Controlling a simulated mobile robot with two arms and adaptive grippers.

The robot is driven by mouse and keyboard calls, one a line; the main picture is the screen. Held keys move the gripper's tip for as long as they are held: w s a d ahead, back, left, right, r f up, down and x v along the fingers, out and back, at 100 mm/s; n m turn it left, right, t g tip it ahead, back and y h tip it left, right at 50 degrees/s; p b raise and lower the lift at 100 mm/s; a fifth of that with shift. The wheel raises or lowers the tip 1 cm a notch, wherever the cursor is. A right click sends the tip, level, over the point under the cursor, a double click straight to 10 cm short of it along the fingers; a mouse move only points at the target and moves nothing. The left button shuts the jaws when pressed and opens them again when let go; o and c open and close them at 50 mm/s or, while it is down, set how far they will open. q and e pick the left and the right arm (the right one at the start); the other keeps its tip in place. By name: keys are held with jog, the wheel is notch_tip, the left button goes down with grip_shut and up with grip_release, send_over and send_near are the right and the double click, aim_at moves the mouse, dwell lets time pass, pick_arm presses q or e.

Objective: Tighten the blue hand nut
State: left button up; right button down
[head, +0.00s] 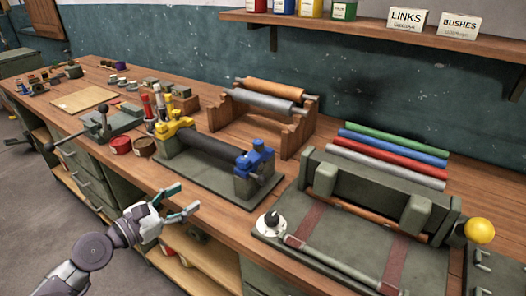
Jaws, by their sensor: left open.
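The blue hand nut (256,157) sits on top of a blue clamp block at the right end of a dark roller (208,147). A yellow clamp (175,126) holds the roller's left end. The roller fixture stands on a grey-green base plate (205,183) on the bench. My left gripper (189,197) is open and empty, in front of the bench edge, left of and nearer than the blue nut. It is clear of the fixture. How tight the nut is cannot be told. My right gripper is out of view.
Right of the fixture is a grey-green press (370,205) with a yellow ball knob (480,231) and a round dial (272,224). A wooden rack with rollers (264,96) stands behind.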

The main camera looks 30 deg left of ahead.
aim_at(239, 161)
pick_arm(q)
jog(key=d+r+h, duration=0.3)
jog(key=d+r, duration=0.2)
jog(key=r, duration=0.1)
jog(key=shift+n+t+y, duration=0.3)
jog(key=shift+n, duration=0.1)
jog(key=p+x, duration=0.2)
jog(key=x, duration=0.2)
jog(key=p+x, duration=0.3)
jog(key=x, duration=0.1)
jog(key=p+x, duration=0.3)
jog(key=x, duration=0.1)
jog(key=shift+w+a+r, duration=0.1)
jog(key=shift+w+a, duration=0.05)
jog(key=shift+w, duration=0.3)
jog(key=shift+w+d, duration=0.25)
jog(key=shift+w, duration=0.3)
jog(key=shift+c, duration=0.2)
